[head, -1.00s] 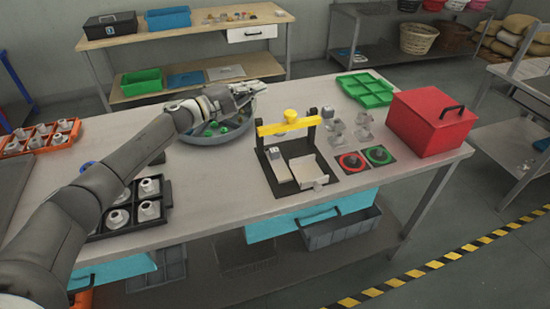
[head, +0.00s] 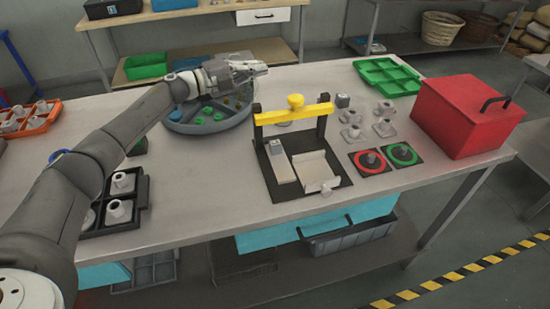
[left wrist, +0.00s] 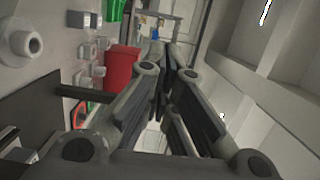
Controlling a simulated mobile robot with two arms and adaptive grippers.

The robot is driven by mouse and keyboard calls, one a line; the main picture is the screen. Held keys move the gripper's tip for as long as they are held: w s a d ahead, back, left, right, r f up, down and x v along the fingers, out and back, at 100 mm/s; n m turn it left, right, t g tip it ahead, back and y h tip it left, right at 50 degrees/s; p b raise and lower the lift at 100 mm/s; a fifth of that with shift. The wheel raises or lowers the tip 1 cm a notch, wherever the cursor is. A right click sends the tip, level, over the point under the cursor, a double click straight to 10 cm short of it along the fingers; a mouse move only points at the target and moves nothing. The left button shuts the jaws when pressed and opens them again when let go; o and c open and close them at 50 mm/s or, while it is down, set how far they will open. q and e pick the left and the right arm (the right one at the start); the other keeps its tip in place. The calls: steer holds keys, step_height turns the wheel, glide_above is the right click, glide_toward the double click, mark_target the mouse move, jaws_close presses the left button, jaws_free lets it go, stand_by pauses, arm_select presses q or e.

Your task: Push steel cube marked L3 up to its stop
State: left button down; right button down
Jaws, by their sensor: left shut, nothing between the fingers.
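A small steel cube (head: 275,147) sits on the left side of the black fixture plate (head: 328,195), at the end of a pale block, below the yellow crossbar (head: 290,116). Another grey cube (head: 342,101) stands on the table behind the right post. I cannot read a mark on either, so I cannot tell which is L3. My left gripper (head: 264,68) is shut and empty, held above the far side of the round tray (head: 208,127), behind the fixture and apart from the cubes. Its fingers (left wrist: 167,68) fill the middle of the left wrist view. My right gripper is out of view.
A red box (head: 465,120) stands at the right end, beside red (head: 369,162) and green (head: 402,154) ringed pads. Several grey fittings stand behind the pads. A green tray (head: 388,76) lies at the back.

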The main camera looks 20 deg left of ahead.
arm_select(q)
steer(key=p, duration=0.7)
glide_above(271, 159)
steer(key=s+d, duration=0.2)
steer(key=s, duration=0.1)
step_height(271, 159, down, 14)
steer(key=shift+a+f+b, duration=0.1)
steer(key=shift+f+b, duration=0.15)
steer(key=shift+b, duration=0.1)
steer(key=shift+w+a+r, duration=0.15)
steer(key=shift+w, duration=0.1)
steer(key=shift+w+a+p, duration=0.15)
steer(key=shift+w+p, duration=0.1)
steer(key=shift+p, duration=0.1)
steer(key=shift+w+a+f+b, duration=0.3)
steer(key=shift+w+b, duration=0.15)
steer(key=shift+b, duration=0.15)
steer(key=shift+w+a+r+b, duration=0.1)
steer(key=shift+w+a+b, duration=0.25)
steer(key=shift+w, duration=0.2)
steer(key=shift+r, duration=0.1)
